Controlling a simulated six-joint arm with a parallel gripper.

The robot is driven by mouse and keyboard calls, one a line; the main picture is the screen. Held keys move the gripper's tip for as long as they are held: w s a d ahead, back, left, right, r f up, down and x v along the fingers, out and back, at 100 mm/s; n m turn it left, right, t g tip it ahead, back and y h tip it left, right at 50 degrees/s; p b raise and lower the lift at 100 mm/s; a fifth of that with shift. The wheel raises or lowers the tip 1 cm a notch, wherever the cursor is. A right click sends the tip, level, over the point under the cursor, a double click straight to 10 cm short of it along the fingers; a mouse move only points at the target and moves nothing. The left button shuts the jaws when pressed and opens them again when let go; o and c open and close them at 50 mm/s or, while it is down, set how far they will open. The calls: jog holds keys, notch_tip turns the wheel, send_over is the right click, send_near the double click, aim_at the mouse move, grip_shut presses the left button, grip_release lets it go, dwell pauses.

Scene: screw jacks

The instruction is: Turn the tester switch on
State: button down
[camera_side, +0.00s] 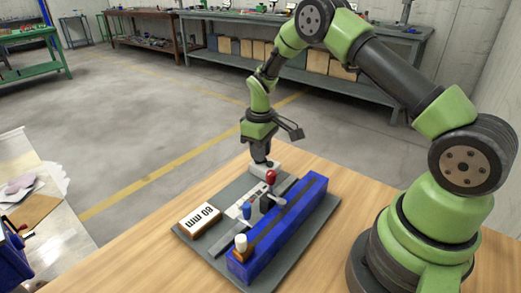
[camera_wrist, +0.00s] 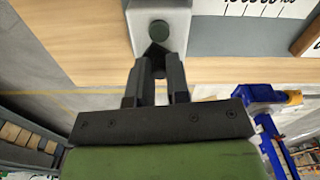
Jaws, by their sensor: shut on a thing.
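The tester is a light grey box (camera_side: 284,171) at the far end of the grey base plate. In the wrist view the grey box (camera_wrist: 176,12) carries a round dark green lamp or button (camera_wrist: 158,33) and a small dark switch knob (camera_wrist: 157,50) at its near edge. My gripper (camera_side: 261,161) points down at the box from above. In the wrist view its two fingers (camera_wrist: 158,68) are closed in on the dark switch knob, one on each side. The fingers partly hide the knob, and its on or off position cannot be told.
A long blue rail (camera_side: 285,225) lies along the grey plate (camera_side: 319,222). A red-topped part (camera_side: 271,177), a blue part (camera_side: 247,210) and a white-topped part (camera_side: 241,242) stand by it. A "60 mm" block (camera_side: 199,219) lies at left. The wooden table (camera_side: 150,235) is clear around the plate.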

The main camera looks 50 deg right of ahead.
jog(key=m, duration=0.5)
jog(key=shift+m, duration=0.3)
jog(key=m, duration=0.4)
jog(key=shift+m, duration=0.7)
jog(key=c, duration=1.1)
grip_release()
notch_tip(320, 180, up, 10)
